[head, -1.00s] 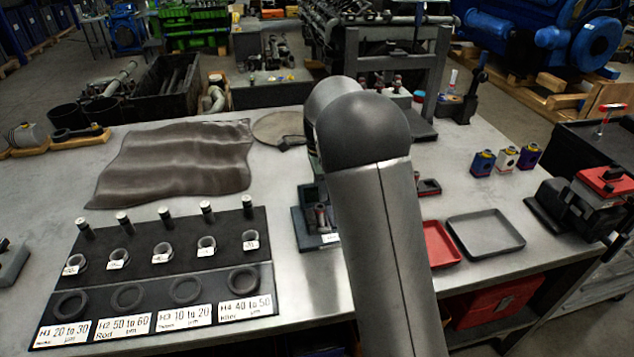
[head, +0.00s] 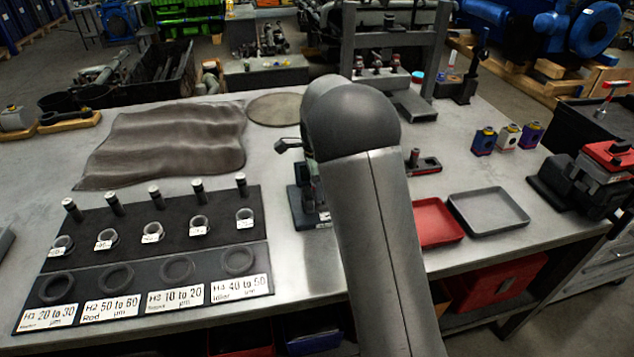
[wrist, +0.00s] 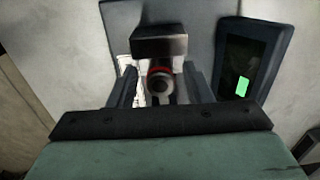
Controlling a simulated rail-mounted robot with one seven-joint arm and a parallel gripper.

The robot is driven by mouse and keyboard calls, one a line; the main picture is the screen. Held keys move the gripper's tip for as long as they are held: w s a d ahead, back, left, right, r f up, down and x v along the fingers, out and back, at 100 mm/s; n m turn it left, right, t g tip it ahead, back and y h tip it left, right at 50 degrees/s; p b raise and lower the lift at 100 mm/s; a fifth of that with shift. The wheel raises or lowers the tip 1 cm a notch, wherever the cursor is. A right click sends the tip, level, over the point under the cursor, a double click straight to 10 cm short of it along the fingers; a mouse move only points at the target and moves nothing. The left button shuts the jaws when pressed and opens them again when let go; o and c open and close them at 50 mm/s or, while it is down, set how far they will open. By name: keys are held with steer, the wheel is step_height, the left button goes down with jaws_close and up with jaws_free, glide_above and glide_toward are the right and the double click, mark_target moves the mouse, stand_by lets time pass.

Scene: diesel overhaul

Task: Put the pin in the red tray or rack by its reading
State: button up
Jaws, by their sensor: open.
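In the wrist view, my gripper (wrist: 156,88) is open, with one finger on each side of a round metal end with a red ring (wrist: 159,76). This end sits under a dark block on a grey stand. I cannot tell whether it is part of the pin or of the gauge. A dark display (wrist: 243,75) with a green patch is on the right. In the head view, my arm hides the gripper and much of the gauge stand (head: 299,208). The red tray (head: 437,222) is partly behind my arm. A small dark rack (head: 427,166) stands behind it.
A grey tray (head: 489,212) lies right of the red one. At the left, a black board (head: 130,235) holds several pins, rings and range labels. A dark cloth (head: 165,145) lies behind it. Three small boxes (head: 507,138) and a red-topped vise (head: 595,180) stand at the right.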

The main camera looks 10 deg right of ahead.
jaws_close()
steer(key=shift+r, duration=0.15)
steer(key=shift+r+p, duration=2.4)
steer(key=shift+r, duration=0.8)
